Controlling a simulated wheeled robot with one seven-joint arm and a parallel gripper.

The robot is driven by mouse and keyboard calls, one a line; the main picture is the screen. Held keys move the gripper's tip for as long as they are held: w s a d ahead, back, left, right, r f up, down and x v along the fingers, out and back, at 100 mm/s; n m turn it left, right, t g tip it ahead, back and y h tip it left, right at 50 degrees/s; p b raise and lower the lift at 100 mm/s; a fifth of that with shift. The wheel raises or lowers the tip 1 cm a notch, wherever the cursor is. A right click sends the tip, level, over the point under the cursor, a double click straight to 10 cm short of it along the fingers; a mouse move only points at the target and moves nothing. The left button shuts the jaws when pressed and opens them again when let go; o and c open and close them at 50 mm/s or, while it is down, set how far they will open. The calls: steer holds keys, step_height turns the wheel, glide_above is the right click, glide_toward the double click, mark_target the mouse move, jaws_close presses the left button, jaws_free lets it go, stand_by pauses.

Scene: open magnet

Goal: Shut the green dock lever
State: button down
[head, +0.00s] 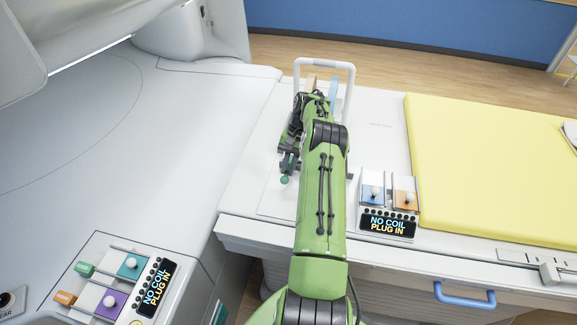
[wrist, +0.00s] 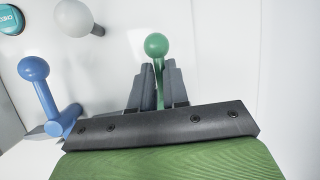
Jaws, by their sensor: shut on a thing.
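The green dock lever has a round green ball on top of a thin green stem (wrist: 156,44). In the wrist view the stem stands between the two dark grey fingers of my gripper (wrist: 158,80), which is shut on it, with the ball showing beyond the fingertips. In the head view the green ball of the lever (head: 285,180) shows just below my gripper (head: 290,160) on the white table end. My green arm hides most of the dock there. The lever's base is hidden behind the fingers and the gripper body.
A blue ball lever (wrist: 35,70) stands left of my gripper, with a pale knob (wrist: 75,16) and a teal button (wrist: 10,19) beyond. A white hoop handle (head: 324,66) rises behind my arm. A socket panel (head: 388,226) and yellow mattress (head: 480,165) lie to the right.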

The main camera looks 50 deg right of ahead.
mark_target(288, 172)
steer(key=c, duration=1.1)
jaws_free()
steer(key=shift+s+a+f, duration=0.15)
steer(key=shift+a+f, duration=0.05)
steer(key=shift+r, duration=0.1)
steer(key=shift+r, duration=0.25)
step_height(288, 172, up, 10)
steer(key=shift+f+p, duration=0.25)
steer(key=shift+p, duration=0.05)
steer(key=shift+a, duration=0.1)
